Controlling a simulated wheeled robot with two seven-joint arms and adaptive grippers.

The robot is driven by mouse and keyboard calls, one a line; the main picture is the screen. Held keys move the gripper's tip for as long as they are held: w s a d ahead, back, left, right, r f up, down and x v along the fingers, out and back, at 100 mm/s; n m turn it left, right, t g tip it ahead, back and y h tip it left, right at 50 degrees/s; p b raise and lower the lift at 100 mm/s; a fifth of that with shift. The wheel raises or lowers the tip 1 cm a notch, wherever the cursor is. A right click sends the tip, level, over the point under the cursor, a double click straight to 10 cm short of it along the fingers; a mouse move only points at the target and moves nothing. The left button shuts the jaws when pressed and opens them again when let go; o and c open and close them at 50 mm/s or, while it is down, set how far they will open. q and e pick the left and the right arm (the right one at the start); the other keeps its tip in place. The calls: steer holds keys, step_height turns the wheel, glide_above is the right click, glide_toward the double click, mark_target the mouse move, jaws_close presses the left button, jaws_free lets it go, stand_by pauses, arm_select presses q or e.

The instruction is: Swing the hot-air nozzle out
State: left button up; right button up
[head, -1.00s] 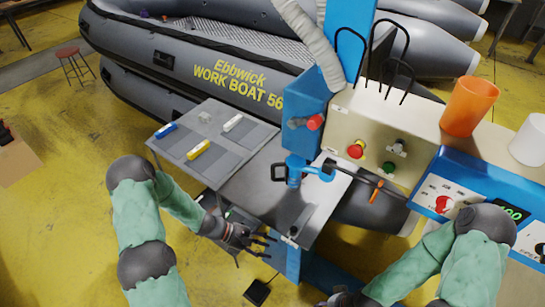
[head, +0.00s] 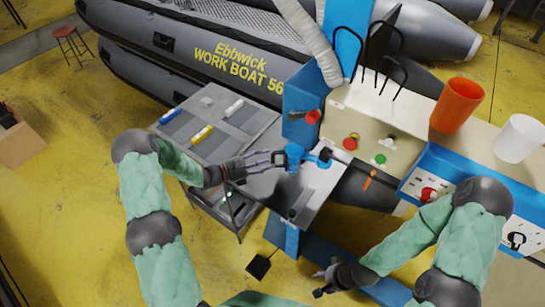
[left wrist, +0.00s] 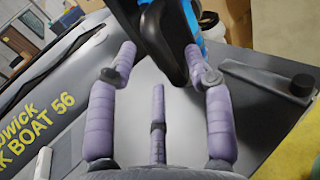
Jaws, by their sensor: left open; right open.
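The hot-air nozzle assembly, a blue clamp (head: 294,158) with a black loop handle on its left, stands over the grey worktable (head: 262,188). A black rod runs right from it, below the control box. My left gripper (head: 272,160) is open, its fingers pointing at the black handle from the left. In the left wrist view the black handle (left wrist: 160,40) lies between the spread fingers of my left gripper (left wrist: 160,65); I cannot tell whether they touch. My right gripper (head: 322,282) is open and empty, low in front of the machine, apart from everything.
A control box (head: 370,125) with red and green buttons sits behind the nozzle. An orange cup (head: 457,106) and a white cup (head: 519,138) stand at the right. Coloured sticks lie on a grey mat (head: 215,145). A grey inflatable boat (head: 200,50) fills the back.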

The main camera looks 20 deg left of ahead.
mark_target(273, 158)
arm_select(q)
steer(key=shift+x, duration=1.6)
jaws_close()
